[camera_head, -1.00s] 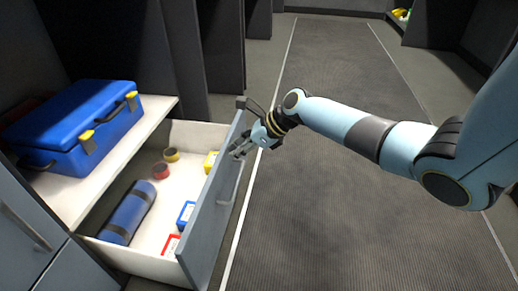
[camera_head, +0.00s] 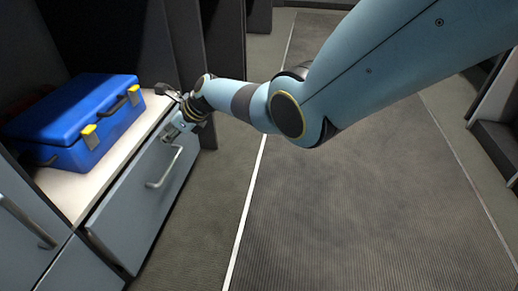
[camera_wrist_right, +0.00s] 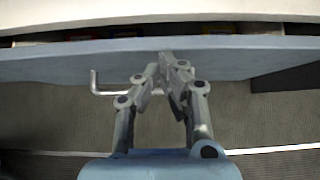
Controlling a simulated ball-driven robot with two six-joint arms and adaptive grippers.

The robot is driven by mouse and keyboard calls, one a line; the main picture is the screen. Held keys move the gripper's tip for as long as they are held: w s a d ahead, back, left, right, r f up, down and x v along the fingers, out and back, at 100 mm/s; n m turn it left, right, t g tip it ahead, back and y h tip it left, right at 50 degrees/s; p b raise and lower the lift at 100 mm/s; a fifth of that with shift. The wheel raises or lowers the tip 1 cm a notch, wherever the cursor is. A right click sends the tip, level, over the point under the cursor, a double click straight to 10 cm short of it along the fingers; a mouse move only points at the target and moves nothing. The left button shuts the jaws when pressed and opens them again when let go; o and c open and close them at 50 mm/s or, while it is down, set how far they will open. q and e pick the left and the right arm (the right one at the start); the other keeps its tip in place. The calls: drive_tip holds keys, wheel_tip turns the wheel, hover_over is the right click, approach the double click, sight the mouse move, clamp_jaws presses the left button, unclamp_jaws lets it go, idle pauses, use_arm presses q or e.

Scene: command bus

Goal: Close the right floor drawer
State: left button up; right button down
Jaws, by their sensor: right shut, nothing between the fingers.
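The right floor drawer (camera_head: 141,196) has a grey front with a bar handle (camera_head: 164,168), under the white shelf at the left. It is nearly shut; in the right wrist view a narrow dark gap shows behind the top of the drawer front (camera_wrist_right: 60,64), with bits of its contents in it. My right gripper (camera_head: 172,133) is shut and empty, at the far upper part of the drawer front, beside the handle. In the right wrist view its fingertips (camera_wrist_right: 172,60) are at the front's upper edge and appear to touch it. My left gripper is not in view.
A blue case (camera_head: 78,120) with yellow latches sits on the white shelf (camera_head: 70,191) above the drawer. Another grey cabinet front (camera_head: 25,230) with a handle is at the near left. The ribbed aisle floor (camera_head: 340,215) is clear.

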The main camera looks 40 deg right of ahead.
drive_tip(key=shift+w+a, duration=0.75)
drive_tip(key=shift+w, duration=0.2)
drive_tip(key=shift+a+r, duration=0.1)
drive_tip(key=shift+a, duration=0.05)
